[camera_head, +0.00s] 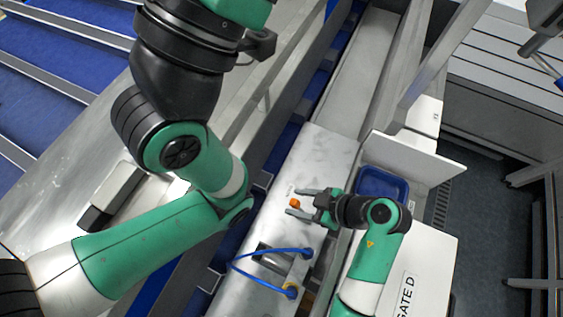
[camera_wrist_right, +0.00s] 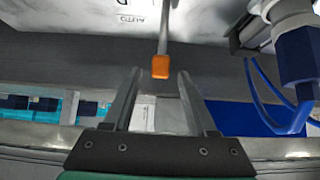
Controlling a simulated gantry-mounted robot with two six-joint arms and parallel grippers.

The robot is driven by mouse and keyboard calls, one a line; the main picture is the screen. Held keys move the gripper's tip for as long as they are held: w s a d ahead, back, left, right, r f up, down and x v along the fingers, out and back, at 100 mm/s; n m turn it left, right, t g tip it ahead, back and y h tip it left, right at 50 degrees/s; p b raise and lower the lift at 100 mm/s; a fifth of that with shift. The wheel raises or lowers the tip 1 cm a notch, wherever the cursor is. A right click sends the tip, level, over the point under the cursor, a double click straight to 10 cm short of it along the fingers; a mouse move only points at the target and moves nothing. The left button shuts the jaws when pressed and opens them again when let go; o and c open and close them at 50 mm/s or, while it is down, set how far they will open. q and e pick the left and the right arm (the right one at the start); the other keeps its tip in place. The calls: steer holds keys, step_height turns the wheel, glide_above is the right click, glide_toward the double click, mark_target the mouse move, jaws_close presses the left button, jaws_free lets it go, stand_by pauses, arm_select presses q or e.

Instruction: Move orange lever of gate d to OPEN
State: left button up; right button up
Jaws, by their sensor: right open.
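The orange lever (camera_head: 294,204) stands out from the metal housing (camera_head: 325,155) of the gate. In the right wrist view its orange knob (camera_wrist_right: 160,67) sits at the end of a thin grey rod. My right gripper (camera_head: 299,201) is open, with one finger on each side of the knob. In the right wrist view its fingertips (camera_wrist_right: 158,73) flank the knob, with a gap showing on both sides. A "GATE D" sign (camera_head: 407,295) is on the white panel at lower right. My left gripper is not in view.
Blue hoses (camera_head: 270,252) loop beside the housing near my right gripper and also show in the right wrist view (camera_wrist_right: 262,95). A blue bin (camera_head: 383,180) stands behind my right wrist. My left arm covers much of the left and centre.

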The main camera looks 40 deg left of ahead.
steer(key=shift+x, duration=0.85)
steer(key=shift+d, duration=0.1)
jaws_close()
steer(key=shift+w+r, duration=0.1)
stand_by(0.6)
